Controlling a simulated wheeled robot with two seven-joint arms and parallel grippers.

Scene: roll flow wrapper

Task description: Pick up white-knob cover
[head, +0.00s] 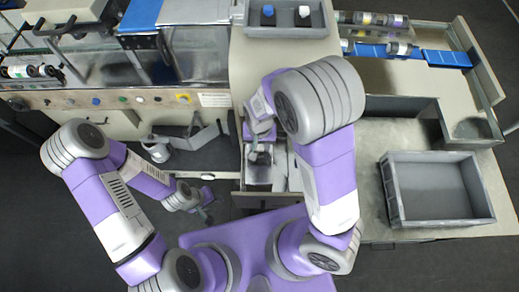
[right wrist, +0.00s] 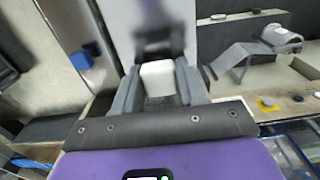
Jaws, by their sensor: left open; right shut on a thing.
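My right gripper (head: 262,158) reaches down over an open drawer (head: 246,200) at the middle of the head view. In the right wrist view the right gripper (right wrist: 158,88) is shut on a white block-like piece (right wrist: 158,72), which looks like the knob of the white-knob cover. A pale panel with a dark shadow lies beyond it. I cannot tell whether the piece is lifted clear. My left gripper (head: 205,206) is open and empty, low and left of the drawer.
A grey bin (head: 285,31) at the top holds a small blue piece (head: 268,11) and a small white piece (head: 304,12). An empty grey crate (head: 436,188) stands on the right table. The machine's control panel (head: 120,99) runs along the left.

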